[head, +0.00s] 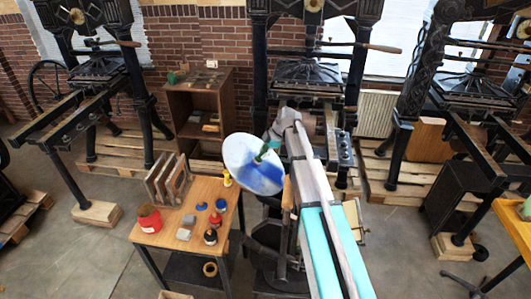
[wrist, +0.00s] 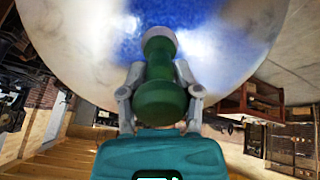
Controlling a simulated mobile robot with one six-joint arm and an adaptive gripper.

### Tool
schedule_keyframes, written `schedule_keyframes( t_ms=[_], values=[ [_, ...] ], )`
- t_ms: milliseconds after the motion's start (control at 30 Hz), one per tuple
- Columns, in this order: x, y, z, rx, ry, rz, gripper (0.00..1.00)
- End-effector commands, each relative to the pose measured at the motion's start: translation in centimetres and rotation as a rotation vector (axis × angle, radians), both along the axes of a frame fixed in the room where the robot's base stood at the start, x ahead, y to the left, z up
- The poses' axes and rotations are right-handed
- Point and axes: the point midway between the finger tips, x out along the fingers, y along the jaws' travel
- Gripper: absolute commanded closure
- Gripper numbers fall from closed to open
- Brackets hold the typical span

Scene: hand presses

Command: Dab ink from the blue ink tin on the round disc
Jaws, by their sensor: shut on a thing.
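The round disc (head: 240,150) is pale, with a wide blue ink smear on its right and lower part. It also fills the top of the wrist view (wrist: 80,50). My gripper (wrist: 160,90) is shut on a green dabber (wrist: 160,100), a rounded, waisted tool that also shows in the head view (head: 264,151). The dabber's far end is over the blue area; I cannot tell whether it touches the disc. A small blue tin (head: 221,204) stands on the wooden table left of the disc, and a flatter blue item (head: 202,206) lies beside it.
The wooden table (head: 170,238) also holds a red tin (head: 149,218), a wooden rack (head: 168,181), a yellow bottle (head: 227,178) and small dark containers. Black hand presses stand left, centre and right. A brown cabinet (head: 198,110) stands behind the table.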

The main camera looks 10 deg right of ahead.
Motion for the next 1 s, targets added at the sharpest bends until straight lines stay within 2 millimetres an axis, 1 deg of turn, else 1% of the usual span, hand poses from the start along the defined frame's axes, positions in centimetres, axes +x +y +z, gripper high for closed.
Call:
schedule_keyframes(
  t_ms=[700, 833, 1000],
  values=[
    [-0.9, -2.7, 4.1, 0.000, 0.000, -0.001, 1.00],
    [-1.0, -3.1, 4.7, 0.000, -0.001, 0.000, 1.00],
    [-1.1, -3.3, 4.8, 0.000, -0.001, 0.000, 1.00]
  ],
)
